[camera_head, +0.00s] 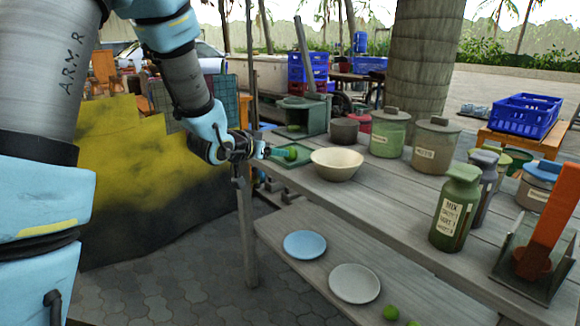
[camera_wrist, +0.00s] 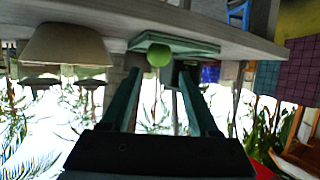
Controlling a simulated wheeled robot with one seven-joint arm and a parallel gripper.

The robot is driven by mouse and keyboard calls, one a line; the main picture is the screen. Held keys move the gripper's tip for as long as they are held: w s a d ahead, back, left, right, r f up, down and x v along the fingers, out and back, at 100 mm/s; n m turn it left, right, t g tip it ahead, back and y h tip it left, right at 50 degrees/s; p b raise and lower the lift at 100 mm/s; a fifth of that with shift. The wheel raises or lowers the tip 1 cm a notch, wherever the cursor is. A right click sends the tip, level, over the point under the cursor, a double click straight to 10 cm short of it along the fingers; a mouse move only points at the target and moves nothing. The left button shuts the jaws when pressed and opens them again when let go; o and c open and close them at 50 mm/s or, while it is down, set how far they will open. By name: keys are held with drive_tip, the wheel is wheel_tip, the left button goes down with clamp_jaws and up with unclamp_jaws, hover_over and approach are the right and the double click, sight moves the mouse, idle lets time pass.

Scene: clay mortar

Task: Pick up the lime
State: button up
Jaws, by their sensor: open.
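A round green lime (camera_head: 291,153) sits on a green tray (camera_head: 287,164) at the far end of the table. In the wrist view, which is upside down, the lime (camera_wrist: 158,55) shows against the tray (camera_wrist: 190,46). My gripper (camera_head: 281,153) reaches in from the left at about the lime's height. Its two teal fingers are apart and nothing is held between them. In the wrist view the lime lies just beyond the gap between the fingertips (camera_wrist: 158,78); I cannot tell the exact distance.
A cream bowl (camera_head: 337,165) stands close to the right of the tray, also in the wrist view (camera_wrist: 65,45). A green box (camera_head: 301,117) stands behind. Lidded jars (camera_head: 436,143) and a green bottle (camera_head: 456,208) fill the right. Plates (camera_head: 305,244) and more limes (camera_head: 391,313) lie on the lower shelf.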

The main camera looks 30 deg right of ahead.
sight(290, 162)
drive_tip(key=x, duration=0.4)
drive_tip(key=shift+s+d, duration=0.1)
drive_tip(key=shift+s, duration=0.15)
drive_tip(key=shift+x, duration=3)
drive_tip(key=shift+w+f, duration=0.1)
clamp_jaws()
